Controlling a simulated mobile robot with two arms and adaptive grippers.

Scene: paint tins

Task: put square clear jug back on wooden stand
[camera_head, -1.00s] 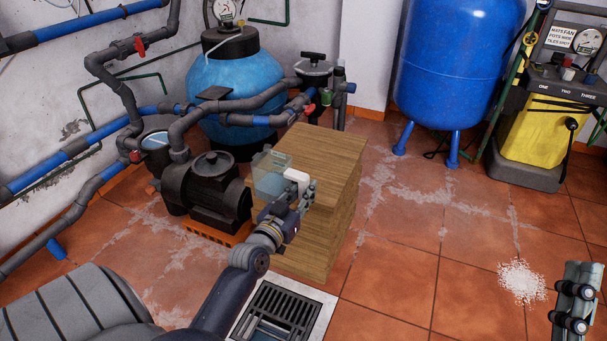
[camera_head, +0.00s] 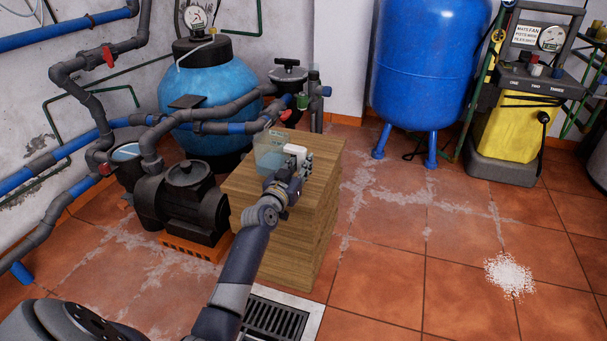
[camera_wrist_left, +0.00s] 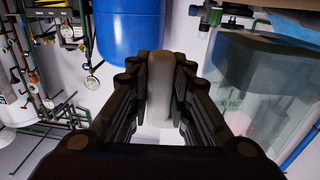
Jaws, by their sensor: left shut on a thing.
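The square clear jug (camera_head: 269,152) shows at the wooden stand's top, near its left side. Its pale handle (camera_head: 296,150) faces my left gripper (camera_head: 299,162). In the left wrist view, my left gripper (camera_wrist_left: 160,95) is shut on the grip of the handle (camera_wrist_left: 160,85), and the clear body of the jug (camera_wrist_left: 268,95) fills the right side. The wooden stand (camera_head: 318,165) is a block with a flat top, partly hidden by my left arm. I cannot tell whether the jug's base touches the stand. My right gripper is not in view.
A black pump (camera_head: 193,205) stands left of the stand, with grey pipes (camera_head: 235,108) and a blue filter tank (camera_head: 210,85) behind. A floor drain (camera_head: 275,318) lies in front. White powder (camera_head: 510,275) lies on the open tiled floor at the right.

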